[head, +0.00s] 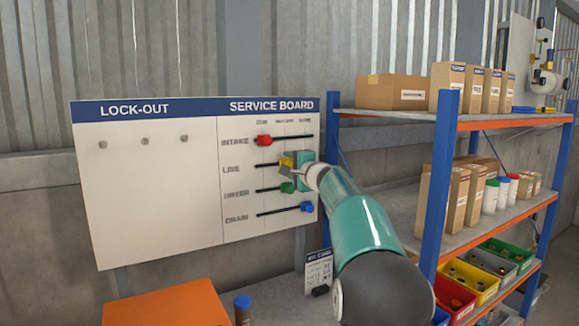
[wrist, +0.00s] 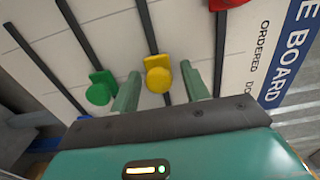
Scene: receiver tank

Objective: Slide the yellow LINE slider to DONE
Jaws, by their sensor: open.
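The yellow LINE slider (head: 287,162) sits on its dark track on the service board (head: 238,220), under the middle column of the header. In the wrist view the yellow knob (wrist: 158,76) lies between the two green fingers of my gripper (wrist: 160,88). My gripper (head: 290,171) is open at the board, hiding the right part of the LINE track. The DONE heading (head: 305,121) is the right column.
The red slider (head: 264,140) is at the left of the track above. The green slider (head: 287,188) is mid-track just below, close to my gripper. The blue slider (head: 307,207) is at the right of the lowest track. A shelf upright (head: 333,150) stands right of the board.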

